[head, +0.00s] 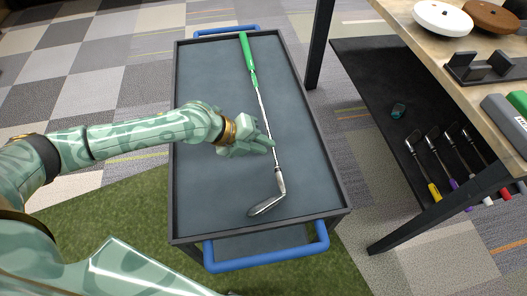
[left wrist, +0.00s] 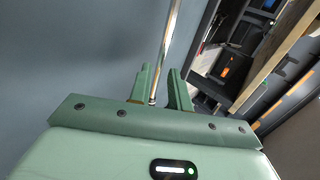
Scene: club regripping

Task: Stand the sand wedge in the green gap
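A golf club with a green grip (head: 247,54), a steel shaft (head: 262,104) and a dark metal head (head: 267,205) lies lengthwise on the grey top of a cart (head: 205,95). I take it for the sand wedge. My left gripper (head: 270,146) is at the lower half of the shaft. In the left wrist view its two fingers (left wrist: 161,88) stand apart, with the shaft (left wrist: 168,45) running between them and a gap beside the right finger. My right gripper is not in view. I cannot make out a green gap.
The cart has a raised rim and blue handles (head: 268,261).

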